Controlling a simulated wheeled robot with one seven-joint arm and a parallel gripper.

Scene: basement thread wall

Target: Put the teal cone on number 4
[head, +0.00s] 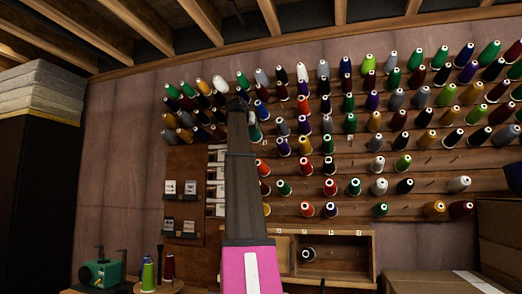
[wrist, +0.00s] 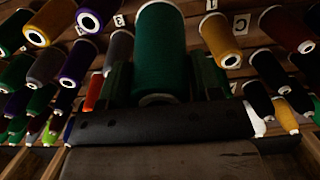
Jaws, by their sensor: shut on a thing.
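My gripper (head: 238,106) is raised in front of the thread wall, seen from behind along my dark arm. In the wrist view, my gripper (wrist: 160,84) is shut on a dark teal-green cone (wrist: 160,45), with a finger on each side of it. The cone points up in that view, and its lower end is partly hidden by the gripper. In the head view, my arm mostly hides the held cone. Small white tags (head: 304,233) run along the wall's lower edge; I cannot read a 4 on any of them.
Rows of colored cones (head: 395,77) on pegs crowd the wall around my gripper. Some pegs at the lower right are bare. A wooden cubby (head: 345,262) holds a dark spool (head: 308,254). Cardboard boxes (head: 430,283) stand at right, and a green machine (head: 100,272) at lower left.

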